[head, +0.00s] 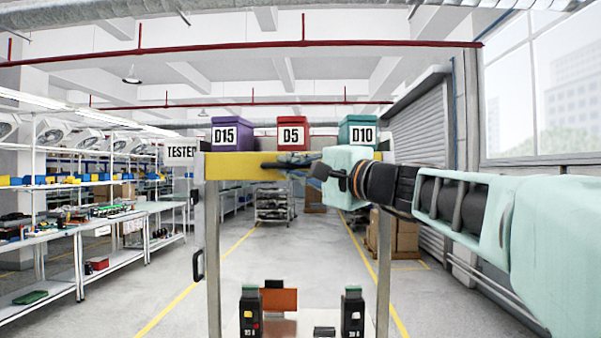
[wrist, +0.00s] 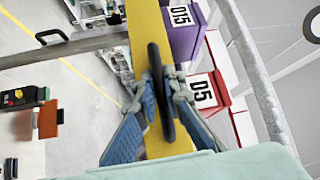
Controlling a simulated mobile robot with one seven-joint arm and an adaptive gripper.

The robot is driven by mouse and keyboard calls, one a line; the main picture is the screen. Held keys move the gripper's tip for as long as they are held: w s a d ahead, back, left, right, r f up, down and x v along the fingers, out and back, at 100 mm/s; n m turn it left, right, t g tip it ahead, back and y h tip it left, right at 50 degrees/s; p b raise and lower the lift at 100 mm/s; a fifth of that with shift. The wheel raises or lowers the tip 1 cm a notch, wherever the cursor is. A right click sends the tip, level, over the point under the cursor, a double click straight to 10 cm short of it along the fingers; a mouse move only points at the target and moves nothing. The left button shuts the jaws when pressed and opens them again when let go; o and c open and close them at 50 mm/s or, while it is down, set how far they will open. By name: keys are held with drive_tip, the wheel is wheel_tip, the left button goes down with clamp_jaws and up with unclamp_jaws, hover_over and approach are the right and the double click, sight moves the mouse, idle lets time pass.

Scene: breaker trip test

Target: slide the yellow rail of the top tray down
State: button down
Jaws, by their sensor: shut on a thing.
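The yellow rail (head: 230,167) runs level across the front of the top tray, between two grey posts. In the wrist view the yellow rail (wrist: 146,30) runs top to bottom, with a black handle (wrist: 155,60) standing off its face. My gripper (wrist: 162,82) has its blue fingers on both sides of this handle and is shut on it. In the head view my gripper (head: 283,164) reaches in from the right to the rail's middle.
A purple bin D15 (head: 231,135), a red bin D5 (head: 291,135) and a teal bin D10 (head: 356,132) stand above the rail. Below are two dark breaker units (head: 250,312) (head: 352,312) and an orange panel (head: 281,299). Space between rail and breakers looks open.

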drive_tip(key=shift+f, duration=0.4)
drive_tip(key=c, duration=2)
unclamp_jaws()
drive_tip(key=shift+c, duration=0.2)
drive_tip(key=shift+r, duration=0.1)
